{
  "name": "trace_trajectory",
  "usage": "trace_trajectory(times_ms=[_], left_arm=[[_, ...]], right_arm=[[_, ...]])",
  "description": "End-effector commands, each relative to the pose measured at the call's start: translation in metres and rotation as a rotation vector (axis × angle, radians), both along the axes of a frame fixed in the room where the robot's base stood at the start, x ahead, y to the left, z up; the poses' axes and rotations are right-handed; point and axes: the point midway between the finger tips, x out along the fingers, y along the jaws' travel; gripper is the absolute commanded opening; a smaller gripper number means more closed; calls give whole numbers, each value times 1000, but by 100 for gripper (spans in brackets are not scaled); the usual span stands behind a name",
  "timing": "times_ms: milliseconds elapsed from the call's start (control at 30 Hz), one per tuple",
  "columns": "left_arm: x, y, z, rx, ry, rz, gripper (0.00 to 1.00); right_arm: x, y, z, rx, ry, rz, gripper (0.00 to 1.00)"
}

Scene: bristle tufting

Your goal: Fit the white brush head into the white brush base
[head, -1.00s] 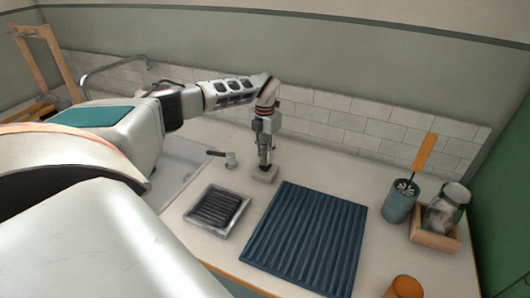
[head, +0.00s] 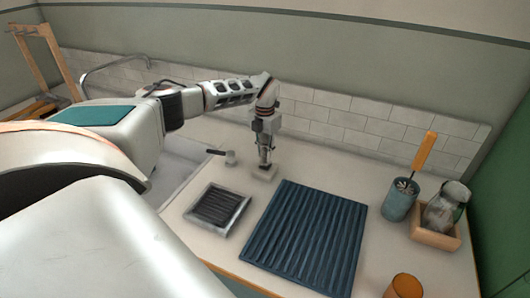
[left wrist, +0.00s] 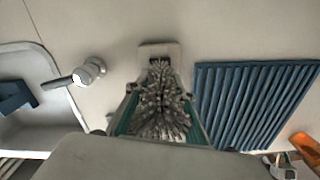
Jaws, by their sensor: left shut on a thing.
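My left gripper (head: 265,158) points down at the back of the counter, right above the white brush base (head: 263,174). In the left wrist view the gripper (left wrist: 158,110) is shut on the brush head, whose grey-white bristles (left wrist: 161,105) show between the fingers. The base (left wrist: 157,50) is a small pale block with a dark opening, just beyond the bristles in that view. Whether the head touches the base or sits in it, I cannot tell. The underside of the head is hidden. My right gripper is not in view.
A blue ribbed mat (head: 306,235) lies right of the base. A small grey tray (head: 217,210) and a tap (head: 230,157) are left of it. A blue cup with an orange-handled brush (head: 400,199), a jar in a wooden box (head: 435,238) and an orange cup (head: 404,286) stand right.

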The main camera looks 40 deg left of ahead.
Motion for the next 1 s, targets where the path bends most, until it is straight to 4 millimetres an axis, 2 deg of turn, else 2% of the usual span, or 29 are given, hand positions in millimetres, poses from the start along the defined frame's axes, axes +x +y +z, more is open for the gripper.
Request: trace_trajectory(times_ms=[133,167,200,233,533,667,767,1000], left_arm=[[0,0,0,0,0,0,1],[0,0,0,0,0,0,31],[0,0,0,0,0,0,42],[0,0,0,0,0,0,43],[0,0,0,0,0,0,43],[0,1,7,0,-1,0,43],[1,1,21,1,-3,-1,43],[1,1,71,1,-4,0,43]], right_arm=[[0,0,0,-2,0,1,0],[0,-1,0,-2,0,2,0],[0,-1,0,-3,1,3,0],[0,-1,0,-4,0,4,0],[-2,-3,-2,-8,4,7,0],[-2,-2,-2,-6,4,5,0],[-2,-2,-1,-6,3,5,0],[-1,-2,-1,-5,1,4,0]])
